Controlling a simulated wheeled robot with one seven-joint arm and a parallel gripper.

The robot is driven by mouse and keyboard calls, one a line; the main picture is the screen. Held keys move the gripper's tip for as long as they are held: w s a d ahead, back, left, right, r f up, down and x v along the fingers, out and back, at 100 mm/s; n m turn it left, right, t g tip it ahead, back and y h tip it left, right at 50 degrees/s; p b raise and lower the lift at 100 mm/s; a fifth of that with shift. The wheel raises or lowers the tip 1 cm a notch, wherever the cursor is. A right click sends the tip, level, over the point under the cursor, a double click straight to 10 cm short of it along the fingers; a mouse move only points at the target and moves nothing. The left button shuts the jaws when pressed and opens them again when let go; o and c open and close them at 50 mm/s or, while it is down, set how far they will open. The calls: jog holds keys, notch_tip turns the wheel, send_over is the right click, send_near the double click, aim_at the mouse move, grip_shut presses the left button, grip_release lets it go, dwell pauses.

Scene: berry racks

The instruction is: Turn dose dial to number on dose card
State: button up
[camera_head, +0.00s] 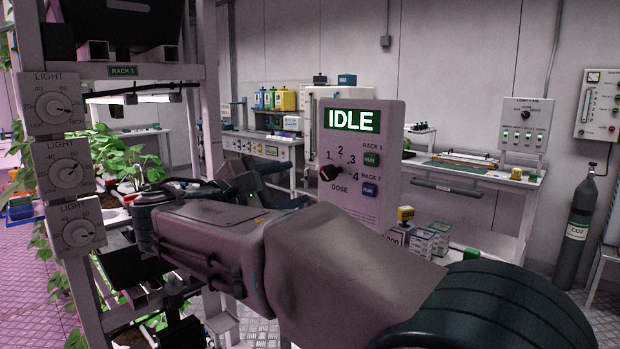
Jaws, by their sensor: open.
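The dose dial (329,173) is a dark knob on the grey control panel (385,130), with numbers 1 to 4 printed around it and DOSE below. Its pointer is too small to read surely. No gap to the dial can be judged. I cannot make out a dose card; my arm hides the area below the panel.
A green RACK 1 button (371,159) and a blue RACK 2 button (369,190) sit right of the dial. Small boxes (430,240) stand on the bench right of the panel. A plant rack with LIGHT dials (68,168) stands at left. A gas cylinder (577,225) stands at right.

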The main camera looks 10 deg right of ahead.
jog(key=shift+v, duration=1.45)
jog(key=s+d+f+m+g+y+p, duration=0.4)
jog(key=s+d+f+g+y+p, duration=0.25)
jog(key=d+f, duration=0.45)
jog(key=s+f+m+g+y+p, duration=0.1)
jog(key=s+f+m+y+p, duration=0.5)
jog(key=s+f+m+y, duration=0.2)
jog(key=s+m, duration=0.2)
jog(key=s, duration=0.2)
jog(key=shift+s+a+m, duration=0.3)
jog(key=shift+m, duration=0.1)
jog(key=shift+f, duration=0.1)
